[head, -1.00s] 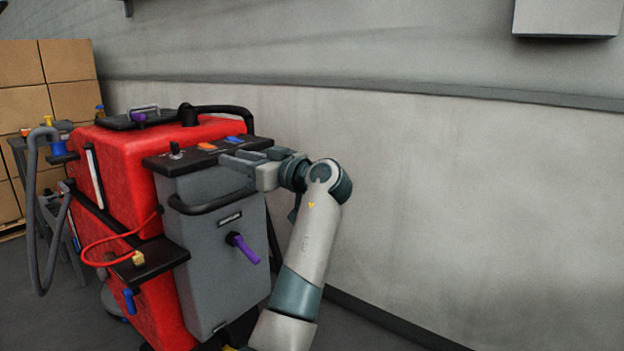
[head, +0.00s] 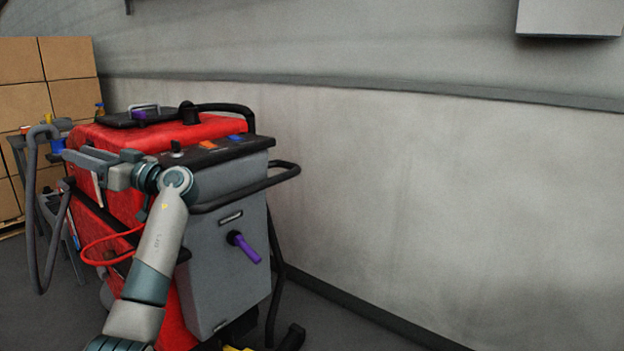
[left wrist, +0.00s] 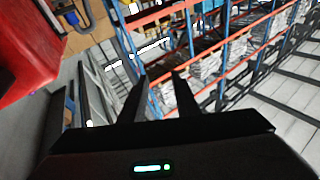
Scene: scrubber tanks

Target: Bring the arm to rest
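My left arm comes up from the bottom left of the head view, in front of the red and grey scrubber (head: 228,275). My left gripper (head: 68,156) points left, before the scrubber's red body. In the left wrist view its two dark fingers (left wrist: 161,92) stand apart with nothing between them. The scrubber's red side also shows at the left edge of the left wrist view (left wrist: 30,60). A purple handle (head: 244,246) sticks out of the grey rear panel. My right gripper is in neither view.
Stacked cardboard boxes (head: 70,75) stand at the back left. A grey hose (head: 32,210) hangs at the scrubber's left. A pale wall (head: 420,190) runs behind, with clear space at right. Blue and orange racks (left wrist: 200,60) show in the left wrist view.

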